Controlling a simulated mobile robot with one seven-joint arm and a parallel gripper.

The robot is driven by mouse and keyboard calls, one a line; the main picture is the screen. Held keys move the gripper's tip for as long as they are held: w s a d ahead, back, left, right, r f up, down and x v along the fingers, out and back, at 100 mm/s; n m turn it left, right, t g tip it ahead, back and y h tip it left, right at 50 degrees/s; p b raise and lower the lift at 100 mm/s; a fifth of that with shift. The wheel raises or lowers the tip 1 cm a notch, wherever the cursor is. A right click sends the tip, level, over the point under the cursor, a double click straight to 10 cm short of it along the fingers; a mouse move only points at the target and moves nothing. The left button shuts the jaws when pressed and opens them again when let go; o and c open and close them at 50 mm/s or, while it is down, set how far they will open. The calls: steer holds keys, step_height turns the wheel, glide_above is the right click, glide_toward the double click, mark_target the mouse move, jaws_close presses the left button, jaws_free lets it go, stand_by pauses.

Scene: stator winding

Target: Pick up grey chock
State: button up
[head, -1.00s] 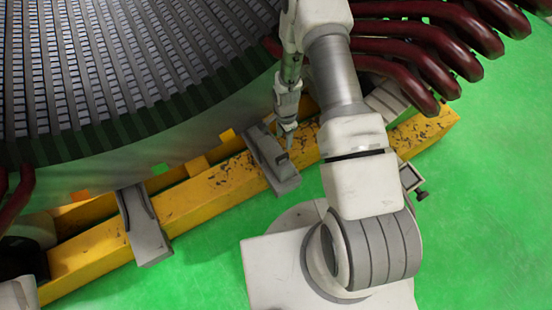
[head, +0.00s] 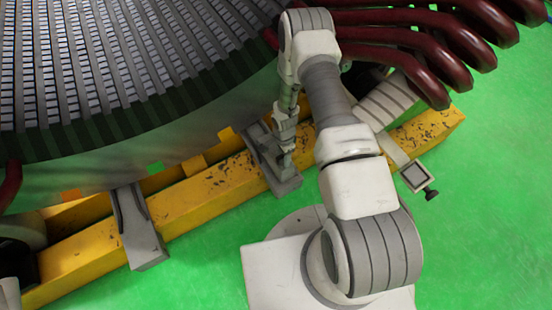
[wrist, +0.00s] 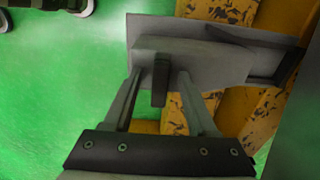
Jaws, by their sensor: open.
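The grey chock (head: 285,183) lies across the yellow beam under the stator's edge, just right of centre in the head view. In the wrist view its grey block (wrist: 218,66) fills the upper middle, with a dark upright tab (wrist: 159,84) on its near side. My gripper (head: 287,158) is down at the chock in the head view. In the wrist view my gripper (wrist: 160,76) is open, one finger on each side of the dark tab. I cannot tell whether the fingers touch it.
A second grey chock (head: 141,238) sits further left on the yellow beam (head: 210,187). The large ribbed stator (head: 110,70) rises behind. Dark red coil ends (head: 430,50) stand at upper right near my arm.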

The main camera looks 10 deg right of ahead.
jaws_close()
steer(key=shift+r, duration=0.15)
stand_by(0.4)
